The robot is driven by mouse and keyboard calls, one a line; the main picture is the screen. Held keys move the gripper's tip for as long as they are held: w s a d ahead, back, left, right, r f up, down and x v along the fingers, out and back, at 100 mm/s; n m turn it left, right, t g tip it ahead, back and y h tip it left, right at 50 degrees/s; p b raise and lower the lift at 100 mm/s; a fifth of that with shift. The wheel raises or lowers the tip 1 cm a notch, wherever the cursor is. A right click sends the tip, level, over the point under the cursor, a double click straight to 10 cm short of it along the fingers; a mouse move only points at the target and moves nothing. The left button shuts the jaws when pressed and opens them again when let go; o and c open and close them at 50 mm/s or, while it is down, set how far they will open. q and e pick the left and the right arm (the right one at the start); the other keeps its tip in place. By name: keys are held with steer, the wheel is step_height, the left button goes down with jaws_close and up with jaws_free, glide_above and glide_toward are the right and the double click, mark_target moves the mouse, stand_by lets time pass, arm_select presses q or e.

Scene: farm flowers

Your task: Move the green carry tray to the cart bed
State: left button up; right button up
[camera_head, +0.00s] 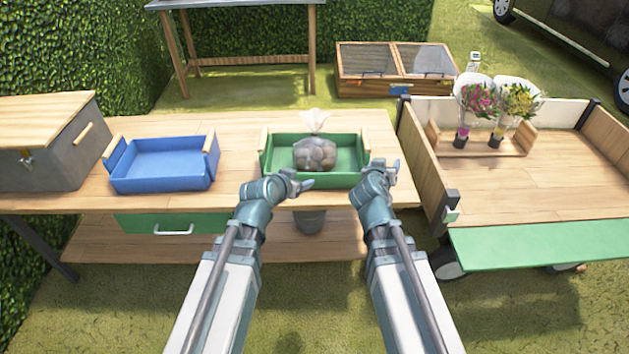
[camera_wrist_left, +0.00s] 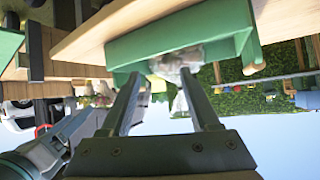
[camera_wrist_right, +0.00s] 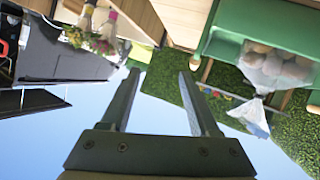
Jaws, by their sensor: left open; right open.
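The green carry tray (camera_head: 345,158) sits on the wooden workbench (camera_head: 240,187) with a clear bag of round brown items (camera_head: 314,152) in it. Light wooden handles show at its left and right ends. My left gripper (camera_head: 297,183) is open and empty, just in front of the tray's left part. My right gripper (camera_head: 386,172) is open and empty near the tray's front right corner. The tray also shows in the left wrist view (camera_wrist_left: 135,45) and in the right wrist view (camera_wrist_right: 285,25). The cart bed (camera_head: 560,180) is to the right of the bench.
A wooden holder (camera_head: 515,150) with two wrapped bouquets stands at the cart's back left; the bed's front and right are clear. The cart's left side wall (camera_head: 424,165) rises beside the bench. A blue tray (camera_head: 165,170) and a lidded box (camera_head: 50,145) stand left.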

arm_select(q)
steer(key=w+a+f+t+y+b, duration=0.1)
steer(key=w+a+f+t+b, duration=0.2)
steer(key=w+a+t+b, duration=0.15)
steer(key=n+t+y+b, duration=0.3)
steer(key=b, duration=0.4)
glide_toward(263, 139)
steer(key=s+f, duration=0.1)
steer(key=s, duration=0.1)
steer(key=shift+s+f, duration=0.1)
arm_select(e)
steer(key=w+a+f+n+t+y, duration=0.2)
steer(key=w+f+n+t+y, duration=0.1)
steer(key=w+f+t+y, duration=0.2)
steer(key=shift+a+f+n, duration=0.2)
steer(key=shift+f+n, duration=0.15)
steer(key=shift+n, duration=0.05)
arm_select(q)
steer(key=w, duration=1.3)
steer(key=shift+w, duration=0.4)
arm_select(e)
steer(key=w, duration=1.3)
steer(key=shift+w, duration=0.4)
arm_select(q)
jaws_close()
arm_select(e)
jaws_close()
